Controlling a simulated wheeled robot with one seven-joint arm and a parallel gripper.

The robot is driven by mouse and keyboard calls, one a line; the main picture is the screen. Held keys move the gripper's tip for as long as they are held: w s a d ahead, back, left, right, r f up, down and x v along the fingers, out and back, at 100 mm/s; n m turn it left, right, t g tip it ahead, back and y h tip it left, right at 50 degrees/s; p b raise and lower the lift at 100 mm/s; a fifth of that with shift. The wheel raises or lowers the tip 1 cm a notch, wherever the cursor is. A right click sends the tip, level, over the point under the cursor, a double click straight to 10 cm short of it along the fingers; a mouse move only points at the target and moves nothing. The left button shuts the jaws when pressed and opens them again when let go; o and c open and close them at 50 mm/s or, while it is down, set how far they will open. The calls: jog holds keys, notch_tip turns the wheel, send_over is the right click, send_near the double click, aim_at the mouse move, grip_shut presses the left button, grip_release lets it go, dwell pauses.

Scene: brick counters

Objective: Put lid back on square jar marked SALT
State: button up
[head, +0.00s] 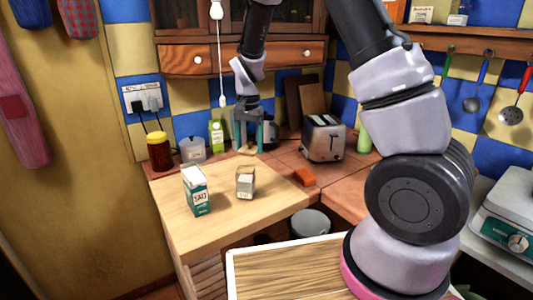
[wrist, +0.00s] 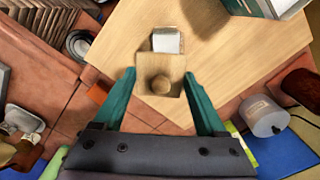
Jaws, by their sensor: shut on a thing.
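The square jar marked SALT (head: 245,185) stands upright and open on the light wooden board. In the wrist view its square mouth (wrist: 167,42) shows white contents. My gripper (head: 247,148) is shut on a square wooden lid (wrist: 160,66) with a round knob, gripped by its two side edges. In the wrist view the two teal fingertips (wrist: 160,77) sit either side of the lid. The lid is in the air, apart from the jar, on the far side of it in the head view. It hides the near part of the jar in the wrist view.
A green and white salt carton (head: 197,192) stands left of the jar. Behind are a red-brown jar (head: 160,152), a pale canister (head: 193,150) and a green carton (head: 216,134). A toaster (head: 323,138) and an orange block (head: 305,177) are to the right. The board's front is clear.

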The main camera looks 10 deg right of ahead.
jog(key=shift+s+a+r+n, duration=0.45)
jog(key=shift+a+r+n, duration=0.25)
jog(key=shift+a, duration=0.1)
notch_tip(320, 180, down, 6)
jog(key=shift+f, duration=0.25)
jog(key=shift+f, duration=0.3)
dwell(2.0)
jog(key=o, duration=1.3)
jog(key=shift+c, duration=0.2)
jog(key=shift+r, duration=3.5)
